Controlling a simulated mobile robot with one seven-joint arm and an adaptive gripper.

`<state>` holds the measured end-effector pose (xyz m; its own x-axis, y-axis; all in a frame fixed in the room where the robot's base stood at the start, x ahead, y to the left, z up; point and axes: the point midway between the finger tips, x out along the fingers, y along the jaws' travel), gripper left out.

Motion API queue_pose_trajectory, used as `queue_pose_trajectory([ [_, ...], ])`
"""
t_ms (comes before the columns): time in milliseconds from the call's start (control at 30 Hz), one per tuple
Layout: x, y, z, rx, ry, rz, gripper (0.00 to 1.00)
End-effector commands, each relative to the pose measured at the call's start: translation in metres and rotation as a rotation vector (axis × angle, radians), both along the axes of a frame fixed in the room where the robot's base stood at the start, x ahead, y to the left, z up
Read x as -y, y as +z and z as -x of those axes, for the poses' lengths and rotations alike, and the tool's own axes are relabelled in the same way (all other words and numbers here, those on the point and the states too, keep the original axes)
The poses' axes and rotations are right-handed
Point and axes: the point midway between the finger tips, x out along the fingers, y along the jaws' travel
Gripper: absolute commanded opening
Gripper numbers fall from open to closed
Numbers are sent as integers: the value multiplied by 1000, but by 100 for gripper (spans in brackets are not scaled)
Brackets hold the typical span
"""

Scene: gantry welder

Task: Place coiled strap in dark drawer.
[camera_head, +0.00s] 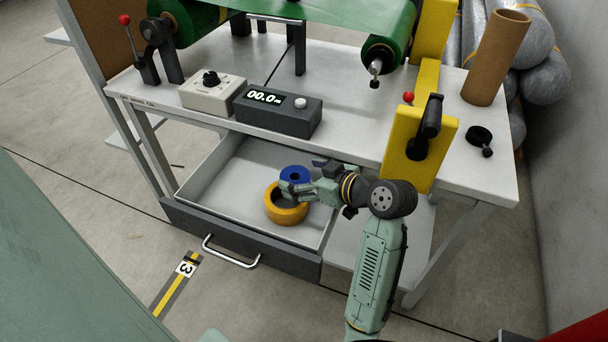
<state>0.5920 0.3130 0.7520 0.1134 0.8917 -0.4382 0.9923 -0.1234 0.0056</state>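The dark drawer (240,243) is pulled out under the bench, with a dark grey front and a pale inside. An orange-yellow ring-shaped coil (287,216) lies in it toward the right side. A blue ring-shaped roll (295,173) is just behind the orange coil, partly hidden by my gripper. I cannot tell for sure which of the two is the coiled strap. My gripper (290,188) reaches in from the right, over the drawer, with its fingertips at the orange coil's back edge and the blue roll's front. Whether the fingers hold either is too small to tell.
The drawer's left part is empty. Its bar handle (231,254) faces the front. Above on the bench (343,119) stand a beige knob box (213,94), a dark display box (278,111), a yellow bracket (419,150), a black knobbed part (481,137) and a cardboard tube (495,58).

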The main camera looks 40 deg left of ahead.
Motion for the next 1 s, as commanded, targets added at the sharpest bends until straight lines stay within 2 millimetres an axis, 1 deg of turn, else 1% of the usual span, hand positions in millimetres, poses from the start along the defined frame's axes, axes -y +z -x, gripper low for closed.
queue_pose_trajectory([
  [33, 1, -5, -1, -5, -1, 9, 78],
  [67, 1, -5, -1, -4, 0, 10, 78],
  [167, 6, -3, -1, -4, -4, 9, 78],
  [267, 18, 3, -1, -1, -7, 7, 78],
  [500, 63, 28, 5, 4, -7, 2, 78],
  [600, 81, 37, 8, 4, -7, 1, 78],
  [700, 94, 45, 10, 2, -5, 1, 78],
  [833, 104, 51, 12, 2, -4, 1, 78],
  [1000, 108, 53, 13, 0, -1, 1, 78],
])
